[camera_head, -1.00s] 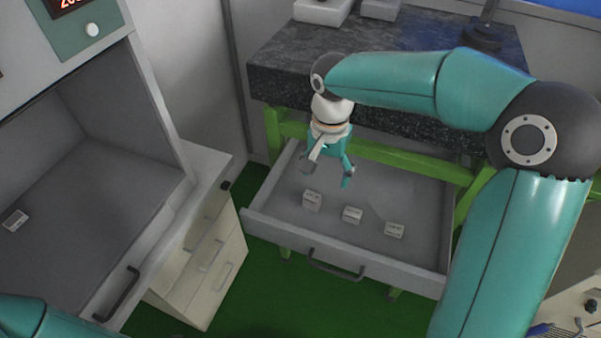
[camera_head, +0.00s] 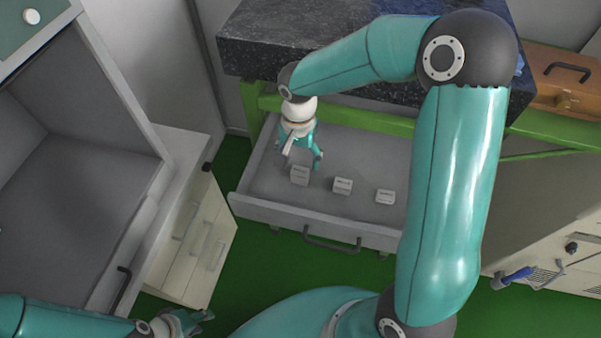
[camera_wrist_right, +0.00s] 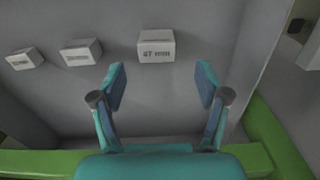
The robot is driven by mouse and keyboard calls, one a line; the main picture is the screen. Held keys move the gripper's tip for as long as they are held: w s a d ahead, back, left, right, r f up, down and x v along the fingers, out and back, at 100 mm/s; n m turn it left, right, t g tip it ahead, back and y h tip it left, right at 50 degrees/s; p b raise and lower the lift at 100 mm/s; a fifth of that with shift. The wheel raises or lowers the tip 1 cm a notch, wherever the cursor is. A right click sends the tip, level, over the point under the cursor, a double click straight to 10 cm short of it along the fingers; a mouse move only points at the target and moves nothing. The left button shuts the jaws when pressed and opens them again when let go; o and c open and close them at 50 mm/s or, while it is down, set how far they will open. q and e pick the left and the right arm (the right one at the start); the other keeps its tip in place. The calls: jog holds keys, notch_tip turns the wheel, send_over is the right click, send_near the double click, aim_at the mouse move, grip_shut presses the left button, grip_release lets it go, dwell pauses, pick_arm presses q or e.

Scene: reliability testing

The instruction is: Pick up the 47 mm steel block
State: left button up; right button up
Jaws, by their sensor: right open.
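The 47 mm steel block (camera_head: 300,176) is the leftmost of three pale grey blocks in the open drawer in the head view. Its printed "47 mm" label faces the camera in the right wrist view (camera_wrist_right: 157,47). My right gripper (camera_head: 303,161) is open and empty, low over the drawer beside this block. In the right wrist view the block lies beyond the spread fingertips (camera_wrist_right: 162,82), roughly centred between them and apart from them. My left gripper (camera_head: 190,321) is at the bottom left of the head view, away from the drawer; its jaw opening is unclear.
The other two blocks (camera_head: 343,186) (camera_head: 385,197) lie to the right in the drawer (camera_head: 270,211). A dark stone worktop (camera_head: 262,48) on a green frame overhangs behind it. A grey cabinet (camera_head: 120,100) and a cream drawer unit (camera_head: 205,245) stand left.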

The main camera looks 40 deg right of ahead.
aim_at(300, 170)
jog(key=shift+s+f, duration=0.15)
jog(key=shift+f, duration=0.35)
notch_tip(300, 170, down, 4)
jog(key=shift+f+p, duration=0.2)
jog(key=shift+p, duration=0.25)
jog(key=shift+s, duration=0.1)
grip_shut()
